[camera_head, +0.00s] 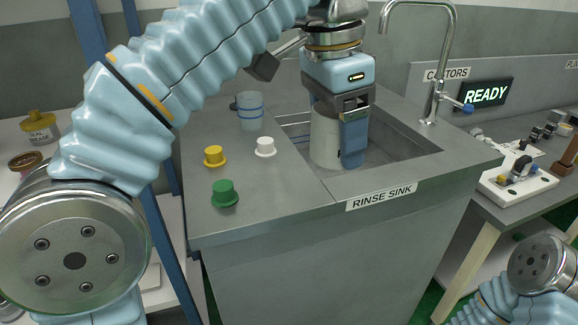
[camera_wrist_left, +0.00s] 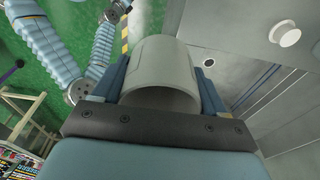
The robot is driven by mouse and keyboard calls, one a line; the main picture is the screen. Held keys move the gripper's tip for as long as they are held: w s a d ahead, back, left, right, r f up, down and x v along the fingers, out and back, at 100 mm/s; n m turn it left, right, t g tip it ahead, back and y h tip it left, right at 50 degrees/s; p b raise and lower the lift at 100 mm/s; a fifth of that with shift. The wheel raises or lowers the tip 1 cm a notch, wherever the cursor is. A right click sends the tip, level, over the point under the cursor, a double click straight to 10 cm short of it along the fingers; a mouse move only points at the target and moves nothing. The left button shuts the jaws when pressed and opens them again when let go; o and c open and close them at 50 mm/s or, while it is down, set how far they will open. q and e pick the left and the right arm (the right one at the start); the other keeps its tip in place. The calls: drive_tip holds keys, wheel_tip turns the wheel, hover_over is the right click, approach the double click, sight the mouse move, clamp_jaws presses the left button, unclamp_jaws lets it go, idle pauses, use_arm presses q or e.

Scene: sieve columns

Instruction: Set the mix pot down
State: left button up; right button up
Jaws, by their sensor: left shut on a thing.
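The mix pot (camera_head: 324,138) is a pale grey cylinder, upright in the head view, at the near part of the rinse sink basin. My left gripper (camera_head: 343,140) comes down from above with its blue fingers on the pot's sides. In the left wrist view the pot (camera_wrist_left: 166,62) sits between the two fingers (camera_wrist_left: 160,95), and the gripper is shut on it. The pot's base is in front of the basin, and I cannot tell whether it touches anything. My right gripper is not in view; part of my right arm shows at the lower right.
The rinse sink counter (camera_head: 290,190) holds a yellow stopper (camera_head: 214,156), a white stopper (camera_head: 265,147), a green stopper (camera_head: 225,194) and a clear blue-banded cup (camera_head: 250,111). A tall faucet (camera_head: 440,70) stands behind the basin. A white device (camera_head: 515,180) sits on the bench at right.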

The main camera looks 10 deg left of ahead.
use_arm(q)
drive_tip(key=w+a+f, duration=0.2)
drive_tip(key=w+a, duration=0.1)
drive_tip(key=a, duration=0.1)
drive_tip(key=b, duration=0.1)
hover_over(288, 185)
drive_tip(key=f, duration=0.6)
drive_tip(key=shift+s, duration=0.35)
drive_tip(key=shift+w+a+f+b, duration=0.1)
drive_tip(key=shift+f+b, duration=0.15)
drive_tip(key=shift+f, duration=0.7)
drive_tip(key=shift+w+a+f+b, duration=0.1)
drive_tip(key=shift+f+b, duration=0.15)
drive_tip(key=shift+f, duration=0.7)
drive_tip(key=shift+f, duration=0.2)
drive_tip(key=o, duration=1.4)
drive_tip(key=shift+r, duration=0.1)
